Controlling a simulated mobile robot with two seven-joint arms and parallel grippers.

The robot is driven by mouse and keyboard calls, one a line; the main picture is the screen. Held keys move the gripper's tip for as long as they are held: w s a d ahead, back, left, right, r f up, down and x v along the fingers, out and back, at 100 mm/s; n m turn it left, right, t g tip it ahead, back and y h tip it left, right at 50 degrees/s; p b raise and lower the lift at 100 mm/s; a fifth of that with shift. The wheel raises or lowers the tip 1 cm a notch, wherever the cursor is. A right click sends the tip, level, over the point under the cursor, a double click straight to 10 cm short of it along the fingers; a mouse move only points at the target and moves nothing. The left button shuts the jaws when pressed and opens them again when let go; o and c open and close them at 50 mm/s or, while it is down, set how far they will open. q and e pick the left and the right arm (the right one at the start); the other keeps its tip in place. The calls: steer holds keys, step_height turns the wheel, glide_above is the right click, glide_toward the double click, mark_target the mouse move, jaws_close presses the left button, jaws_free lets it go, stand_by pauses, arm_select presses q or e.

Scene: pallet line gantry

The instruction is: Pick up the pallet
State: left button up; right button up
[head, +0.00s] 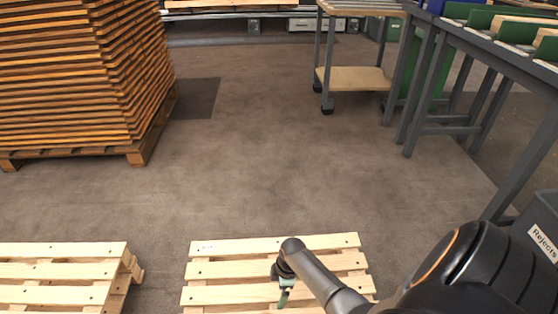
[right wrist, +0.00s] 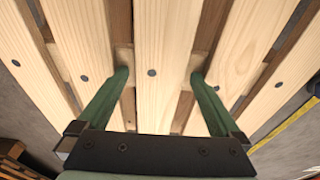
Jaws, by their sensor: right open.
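A light wooden pallet (head: 235,268) lies on the floor at the bottom middle of the head view. A second light wooden pallet (head: 60,270) lies to its left, cut off by the picture edge. My right gripper (head: 284,297) is over the middle pallet. In the right wrist view its two green fingers (right wrist: 158,80) are apart, with one pale slat (right wrist: 152,108) of the pallet between them. Their tips reach the gaps on either side of that slat; I cannot tell whether they touch it. My left gripper is not in view.
A tall stack of boards (head: 75,75) stands on a brown pallet at the upper left. A wheeled cart (head: 352,78) and a grey-legged bench (head: 485,50) stand at the upper right. A grey bin labelled Rejects (head: 543,243) is at the right edge. The middle floor is clear.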

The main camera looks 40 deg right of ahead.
jaws_close()
stand_by(0.7)
steer(key=shift+w+r, duration=0.1)
steer(key=shift+w, duration=0.05)
